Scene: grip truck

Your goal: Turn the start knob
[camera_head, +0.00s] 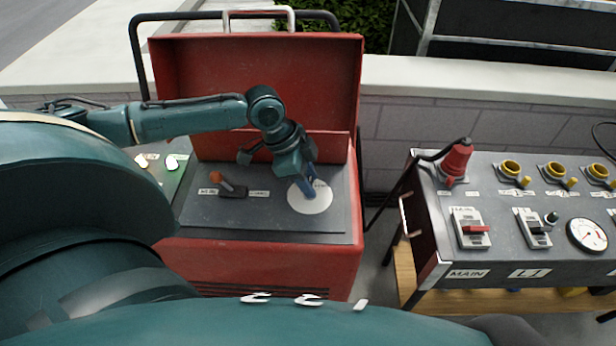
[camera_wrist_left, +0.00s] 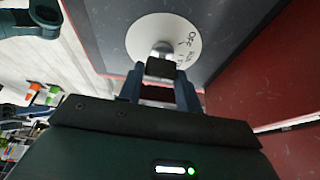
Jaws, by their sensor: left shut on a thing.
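The start knob (camera_wrist_left: 162,50) sits at the middle of a white round dial plate (camera_head: 312,203) on the dark top panel of the red generator (camera_head: 250,262). The dial plate also shows in the left wrist view (camera_wrist_left: 143,34), with hand-lettered marks such as OFF on it. My left gripper (camera_head: 306,188) reaches down over the dial, and its blue fingers (camera_wrist_left: 160,88) are shut on the knob. In the head view the fingers hide most of the knob. My right gripper is in neither view.
An orange-tipped lever switch (camera_head: 228,187) stands left of the dial. The generator's red lid (camera_head: 255,85) stands open behind my arm. To the right is a distribution panel (camera_head: 510,225) with a red plug (camera_head: 457,160), breakers and a gauge (camera_head: 587,235).

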